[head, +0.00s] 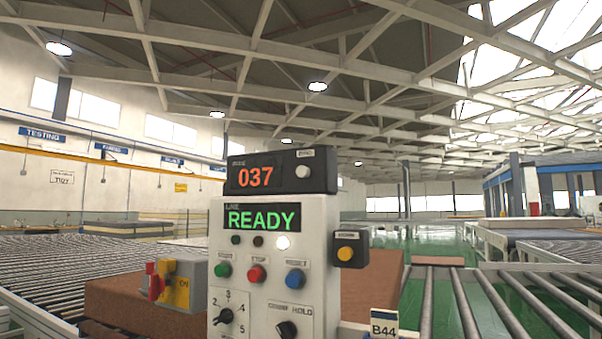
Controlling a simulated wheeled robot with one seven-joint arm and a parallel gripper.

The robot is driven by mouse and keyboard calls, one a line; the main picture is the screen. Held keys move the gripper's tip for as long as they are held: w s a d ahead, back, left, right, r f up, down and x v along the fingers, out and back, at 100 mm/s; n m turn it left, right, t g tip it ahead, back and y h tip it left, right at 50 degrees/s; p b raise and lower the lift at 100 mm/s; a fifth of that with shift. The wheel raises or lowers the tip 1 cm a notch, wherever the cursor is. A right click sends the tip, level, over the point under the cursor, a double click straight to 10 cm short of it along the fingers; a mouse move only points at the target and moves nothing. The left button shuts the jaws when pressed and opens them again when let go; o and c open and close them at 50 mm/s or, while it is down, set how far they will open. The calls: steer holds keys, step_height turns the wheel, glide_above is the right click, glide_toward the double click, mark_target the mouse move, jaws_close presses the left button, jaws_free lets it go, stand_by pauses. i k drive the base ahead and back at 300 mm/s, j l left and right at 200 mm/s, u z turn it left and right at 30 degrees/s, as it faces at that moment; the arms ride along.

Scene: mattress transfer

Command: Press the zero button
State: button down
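A dark counter box (281,184) sits on top of a pale control panel (250,262) and shows 037 in orange digits. At its right end is a round white button (302,172) under a small white label that looks like ZERO, though it is too small to read surely. Nothing touches this button. My gripper is not in view.
The panel shows READY in green, with green (223,270), red (257,274) and blue (295,278) buttons and two knobs below. A yellow button (346,253) is on the right side box. Roller conveyors (60,262) flank the panel.

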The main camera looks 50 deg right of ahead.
mark_target(302, 171)
steer(key=i+j, duration=0.45)
steer(key=z, duration=1.7)
